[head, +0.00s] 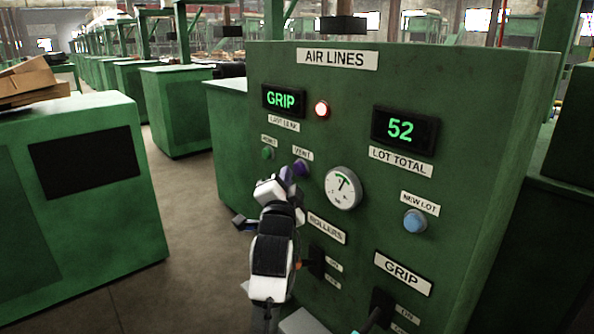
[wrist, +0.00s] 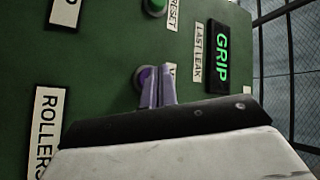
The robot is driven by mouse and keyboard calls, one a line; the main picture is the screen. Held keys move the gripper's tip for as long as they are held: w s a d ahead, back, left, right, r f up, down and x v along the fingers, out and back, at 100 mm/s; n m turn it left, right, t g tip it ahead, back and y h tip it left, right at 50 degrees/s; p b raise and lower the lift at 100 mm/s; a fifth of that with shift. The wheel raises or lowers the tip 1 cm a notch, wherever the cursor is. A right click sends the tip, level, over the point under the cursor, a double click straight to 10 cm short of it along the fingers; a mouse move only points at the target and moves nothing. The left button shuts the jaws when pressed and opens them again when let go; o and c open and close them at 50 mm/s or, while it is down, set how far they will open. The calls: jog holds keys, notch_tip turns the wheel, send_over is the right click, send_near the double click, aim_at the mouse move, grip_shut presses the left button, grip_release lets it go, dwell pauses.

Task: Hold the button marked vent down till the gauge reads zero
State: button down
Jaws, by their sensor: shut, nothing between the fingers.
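The purple button (head: 301,168) under the VENT label (head: 303,153) is on the green AIR LINES panel. The round white gauge (head: 343,188) is to its right; its dark needle points up near a green arc, and I cannot read the exact value. My gripper (head: 287,174) is shut and empty, its tips at the left side of the button in the head view. In the wrist view the closed fingers (wrist: 157,75) partly cover the button (wrist: 141,78). I cannot tell whether they touch it or whether it is pressed in.
A green RESET button (head: 267,153) sits up and left of the vent button. A lit red lamp (head: 321,108), a GRIP display (head: 284,100), a lot display reading 52 (head: 404,130) and a blue NEW LOT button (head: 415,221) share the panel. ROLLERS and GRIP levers are below.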

jog(key=shift+w+d, duration=0.25)
jog(key=shift+d, duration=0.1)
jog(key=shift+w+d, duration=0.2)
jog(key=shift+d, duration=0.1)
dwell(2.2)
jog(key=shift+a, duration=0.1)
dwell(2.0)
jog(key=shift+s+a, duration=0.45)
jog(key=shift+a, duration=0.1)
jog(key=s+a, duration=0.1)
jog(key=a, duration=0.1)
jog(key=s+a+b, duration=0.1)
jog(key=s+a, duration=0.1)
dwell(0.4)
